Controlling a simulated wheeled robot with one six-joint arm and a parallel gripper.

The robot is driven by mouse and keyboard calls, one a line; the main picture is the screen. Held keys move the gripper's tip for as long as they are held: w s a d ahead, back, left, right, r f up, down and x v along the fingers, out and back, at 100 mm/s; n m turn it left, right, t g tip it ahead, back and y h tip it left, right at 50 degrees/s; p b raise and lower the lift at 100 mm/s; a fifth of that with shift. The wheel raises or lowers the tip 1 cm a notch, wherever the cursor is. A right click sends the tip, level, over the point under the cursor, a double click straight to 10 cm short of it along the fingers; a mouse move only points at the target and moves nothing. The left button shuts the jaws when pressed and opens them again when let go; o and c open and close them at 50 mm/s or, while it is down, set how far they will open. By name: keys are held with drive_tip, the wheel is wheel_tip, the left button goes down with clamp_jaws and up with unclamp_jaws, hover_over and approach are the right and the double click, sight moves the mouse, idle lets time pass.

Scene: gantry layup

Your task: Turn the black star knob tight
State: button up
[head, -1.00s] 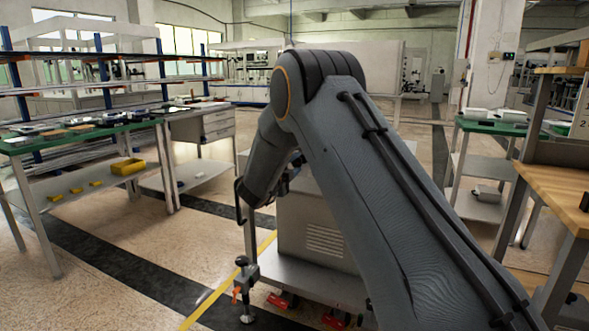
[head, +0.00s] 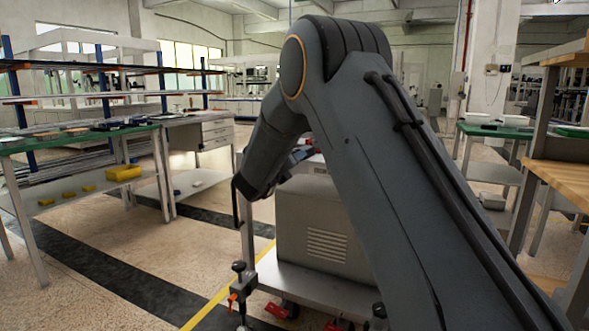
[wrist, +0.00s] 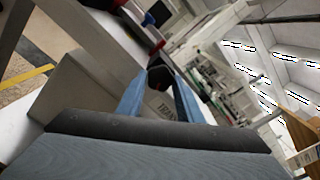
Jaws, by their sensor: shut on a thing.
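The black star knob (wrist: 160,77) shows in the wrist view as a dark shape between the tips of two blue fingers, with its outline mostly hidden. My gripper (wrist: 161,82) is shut on it. The fingers and the held knob cannot be made out there.
A grey vented box (head: 325,235) stands on a metal cart (head: 315,288) with red casters. A small black-topped clamp (head: 240,267) with an orange lever is at its front corner. Green-topped benches stand left (head: 75,142) and right (head: 495,131).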

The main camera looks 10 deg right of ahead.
drive_tip(key=shift+f+m+b, duration=0.2)
drive_tip(key=shift+m+b, duration=2.1)
drive_tip(key=shift+b, duration=0.15)
drive_tip(key=o, duration=1.1)
drive_tip(key=shift+r, duration=0.1)
drive_tip(key=shift+c, duration=0.2)
drive_tip(key=shift+a, duration=0.1)
drive_tip(key=p+v, duration=0.1)
drive_tip(key=v, duration=0.6)
drive_tip(key=shift+s+a+p, duration=0.2)
drive_tip(key=shift+s+p, duration=0.1)
